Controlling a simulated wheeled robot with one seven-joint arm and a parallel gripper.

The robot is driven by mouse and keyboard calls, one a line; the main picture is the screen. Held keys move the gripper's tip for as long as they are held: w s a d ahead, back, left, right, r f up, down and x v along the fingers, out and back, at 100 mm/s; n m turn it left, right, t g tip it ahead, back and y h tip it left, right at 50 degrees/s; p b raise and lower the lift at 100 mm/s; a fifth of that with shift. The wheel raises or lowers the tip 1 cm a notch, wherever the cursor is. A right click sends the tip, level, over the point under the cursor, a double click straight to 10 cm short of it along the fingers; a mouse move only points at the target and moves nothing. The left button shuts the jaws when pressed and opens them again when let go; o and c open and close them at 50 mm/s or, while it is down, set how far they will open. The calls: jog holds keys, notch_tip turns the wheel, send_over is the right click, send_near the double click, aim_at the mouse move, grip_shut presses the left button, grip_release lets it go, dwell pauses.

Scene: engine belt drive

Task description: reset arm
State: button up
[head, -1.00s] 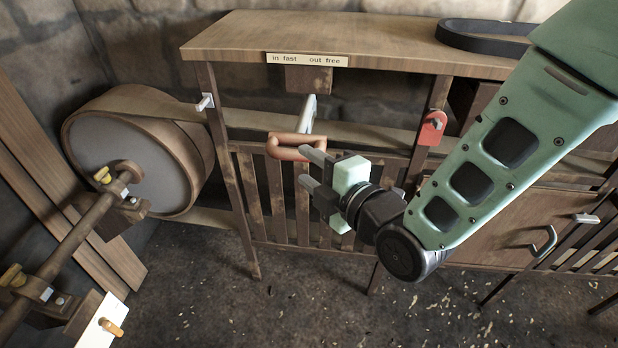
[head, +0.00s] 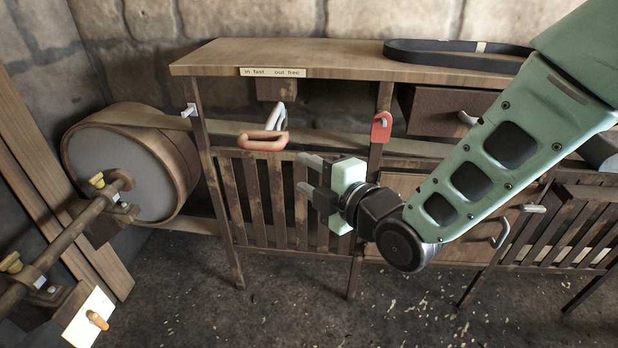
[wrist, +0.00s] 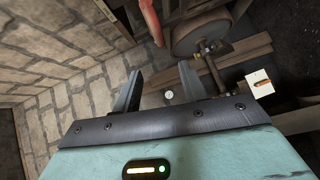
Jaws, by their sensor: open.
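My gripper (head: 306,172) is open and empty in the head view, its two grey fingers pointing left in front of the slatted guard. In the wrist view its two fingers (wrist: 158,98) stand apart with nothing between them. The orange-red handle of a lever (head: 264,141) is just up and left of the fingertips, apart from them in the head view. A red piece at the top of the wrist view (wrist: 150,20) looks like the same handle.
A wooden bench (head: 330,62) carries a black belt loop (head: 450,62) and a label (head: 272,72). A red tag (head: 381,128) hangs on its post. A large drum (head: 120,165) and a shaft (head: 65,240) stand left. The floor in front is open.

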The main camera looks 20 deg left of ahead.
dwell(0.3)
jog(key=s+d+r+m+g+h+p, duration=0.2)
jog(key=s+d+m+h, duration=0.2)
jog(key=d, duration=0.6)
jog(key=s+d+r+m+g+h+p, duration=0.2)
jog(key=s+d+m+h, duration=0.3)
jog(key=s+d+m, duration=0.4)
jog(key=s+d+r+m+g+h+p, duration=0.3)
jog(key=s+d+m, duration=0.4)
jog(key=d, duration=0.4)
jog(key=shift+d+m+g+h, duration=0.15)
jog(key=shift+m+g+h, duration=0.15)
jog(key=shift+g+h, duration=0.4)
jog(key=shift+r, duration=0.1)
dwell(0.5)
